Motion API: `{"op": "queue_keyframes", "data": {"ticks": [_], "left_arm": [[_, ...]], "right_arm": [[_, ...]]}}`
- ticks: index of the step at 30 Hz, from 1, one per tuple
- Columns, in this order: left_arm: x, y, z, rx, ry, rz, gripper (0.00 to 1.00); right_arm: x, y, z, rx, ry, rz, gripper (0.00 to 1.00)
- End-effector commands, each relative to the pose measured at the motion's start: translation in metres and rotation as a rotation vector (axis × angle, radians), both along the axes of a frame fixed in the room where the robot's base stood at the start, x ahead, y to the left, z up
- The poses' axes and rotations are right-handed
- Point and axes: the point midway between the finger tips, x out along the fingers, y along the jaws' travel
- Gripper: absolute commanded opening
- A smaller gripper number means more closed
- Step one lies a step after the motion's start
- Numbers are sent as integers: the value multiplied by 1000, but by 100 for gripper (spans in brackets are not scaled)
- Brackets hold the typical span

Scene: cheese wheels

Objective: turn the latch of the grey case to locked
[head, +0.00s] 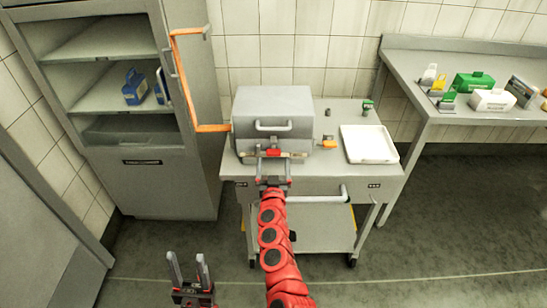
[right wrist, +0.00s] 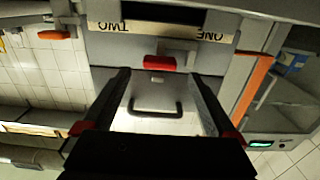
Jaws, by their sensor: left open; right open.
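The grey case (head: 272,108) stands on a steel cart, lid down, with a bar handle on it. Its red latch (head: 274,152) is on the front and lies roughly level; it also shows in the right wrist view (right wrist: 159,63), between strips lettered ONE and TWO. My right gripper (head: 273,165) is open at the case front, its fingers on either side of the latch. In the right wrist view its fingers (right wrist: 161,76) are apart with nothing held; contact with the latch cannot be told. My left gripper (head: 188,262) is open and empty, low in front of the cart.
A white tray (head: 369,144) lies on the cart's right side, near an orange-handled part (head: 328,143) and a green-topped item (head: 367,105). A cabinet with an orange handle (head: 177,85) stands close at left. A bench (head: 410,70) with several boxes is at right.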

Motion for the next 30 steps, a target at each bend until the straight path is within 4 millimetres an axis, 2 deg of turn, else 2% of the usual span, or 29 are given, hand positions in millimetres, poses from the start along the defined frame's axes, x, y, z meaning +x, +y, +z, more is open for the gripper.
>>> {"op": "queue_keyframes", "data": {"ticks": [3,9,21,30], "left_arm": [[0,0,-2,0,0,0,50],[0,0,-3,0,0,0,50],[0,0,-3,0,0,0,50],[0,0,-3,0,0,0,50]], "right_arm": [[15,1,0,-2,-1,3,92],[29,0,-1,-1,1,1,92],[33,-1,0,-1,1,-1,92],[33,-1,0,-1,1,-1,38]]}}
